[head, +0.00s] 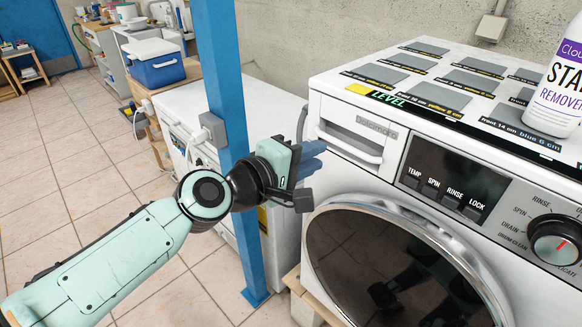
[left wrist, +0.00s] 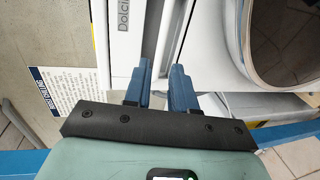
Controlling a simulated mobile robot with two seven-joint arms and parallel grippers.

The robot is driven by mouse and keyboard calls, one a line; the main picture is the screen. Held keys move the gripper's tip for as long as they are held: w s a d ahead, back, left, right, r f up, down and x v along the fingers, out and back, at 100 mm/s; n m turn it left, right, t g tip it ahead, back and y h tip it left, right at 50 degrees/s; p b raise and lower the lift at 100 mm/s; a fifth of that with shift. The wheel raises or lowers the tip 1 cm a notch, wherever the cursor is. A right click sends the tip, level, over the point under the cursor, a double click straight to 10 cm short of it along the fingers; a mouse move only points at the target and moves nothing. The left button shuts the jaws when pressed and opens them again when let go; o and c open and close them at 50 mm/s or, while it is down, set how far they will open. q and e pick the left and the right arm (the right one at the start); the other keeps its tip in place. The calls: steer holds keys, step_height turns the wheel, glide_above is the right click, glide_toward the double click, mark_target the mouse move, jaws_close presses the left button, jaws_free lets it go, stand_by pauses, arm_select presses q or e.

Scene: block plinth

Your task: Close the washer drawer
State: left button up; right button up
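The white washer (head: 330,92) stands at the right in the head view. Its drawer (head: 350,143) is at the upper left of the front, with a handle bar; I cannot tell how far it stands out. My left gripper (head: 312,160) is just left of the drawer, its blue fingers pointing at the washer. In the left wrist view the left gripper (left wrist: 160,85) has a gap between its fingers, with nothing held. They point toward the white drawer front (left wrist: 125,45); contact cannot be told. My right gripper is not in view.
A blue post (head: 222,80) stands close behind my left arm. The round washer door (head: 400,260) and a dial (head: 553,240) are below and right of the drawer. A white bottle (head: 555,100) stands on the washer top. Tiled floor is free at left.

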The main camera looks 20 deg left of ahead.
arm_select(q)
steer(key=v, duration=0.5)
steer(key=shift+s+a, duration=0.1)
steer(key=shift+s, duration=0.1)
stand_by(0.3)
